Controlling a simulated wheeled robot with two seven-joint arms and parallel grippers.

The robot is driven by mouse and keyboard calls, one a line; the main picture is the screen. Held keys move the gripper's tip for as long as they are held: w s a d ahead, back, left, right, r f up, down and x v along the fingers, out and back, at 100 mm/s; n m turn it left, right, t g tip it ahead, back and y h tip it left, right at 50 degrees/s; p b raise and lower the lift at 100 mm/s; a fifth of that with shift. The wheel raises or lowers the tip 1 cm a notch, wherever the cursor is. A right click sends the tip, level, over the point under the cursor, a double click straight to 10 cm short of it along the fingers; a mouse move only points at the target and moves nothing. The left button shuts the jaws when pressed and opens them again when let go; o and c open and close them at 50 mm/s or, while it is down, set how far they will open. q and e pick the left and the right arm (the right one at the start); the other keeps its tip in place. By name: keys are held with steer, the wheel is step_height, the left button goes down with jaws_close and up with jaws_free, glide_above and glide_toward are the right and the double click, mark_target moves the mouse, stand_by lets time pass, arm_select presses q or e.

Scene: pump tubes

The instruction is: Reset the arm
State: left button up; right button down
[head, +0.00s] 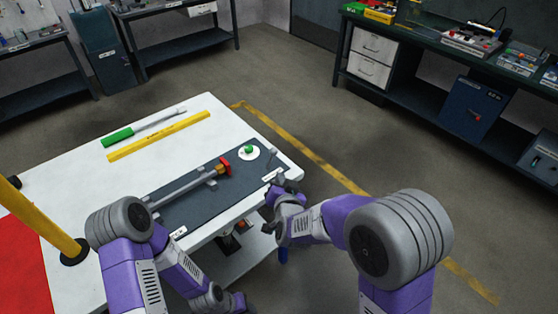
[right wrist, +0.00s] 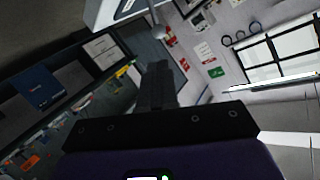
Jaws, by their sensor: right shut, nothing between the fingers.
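My right gripper (head: 284,190) is at the front right corner of the white table (head: 85,180), close to the table's edge. In the right wrist view its dark fingers (right wrist: 158,72) are together, with nothing between them. That view looks out at the room, tilted, with windows and wall signs. My left arm bends down at the table's front edge, and its gripper end (head: 238,303) is at the bottom of the head view, too small and cut off to tell its jaws. A grey tube (head: 185,188) with a red and yellow end (head: 223,168) lies on the dark mat (head: 225,198).
A white disc with a green knob (head: 249,150) is at the mat's far right. A yellow ruler (head: 160,136) and a green-handled tool (head: 118,137) lie behind the mat. A yellow post (head: 40,220) stands at left. Workbenches line the room, with open floor between.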

steer(key=s+d+f+g+p, duration=0.1)
steer(key=s+d+f+g, duration=0.2)
steer(key=f, duration=0.4)
steer(key=s+d+f+n+g, duration=0.1)
steer(key=s+d+f+g, duration=0.1)
steer(key=s+f, duration=0.35)
steer(key=s+d+f+g+p, duration=0.1)
steer(key=s+d+f+g, duration=0.15)
steer(key=f, duration=0.65)
steer(key=s+f+g+y, duration=0.1)
steer(key=s+f+g, duration=0.2)
steer(key=s, duration=0.4)
steer(key=s+a+f+g+y, duration=0.1)
steer(key=s+f+g+y, duration=0.1)
steer(key=s, duration=0.6)
step_height(320, 180, down, 3)
steer(key=shift+s+a+r+n+g, duration=0.15)
steer(key=shift+s+n+g, duration=0.2)
steer(key=shift+g, duration=0.5)
steer(key=shift+w, duration=0.15)
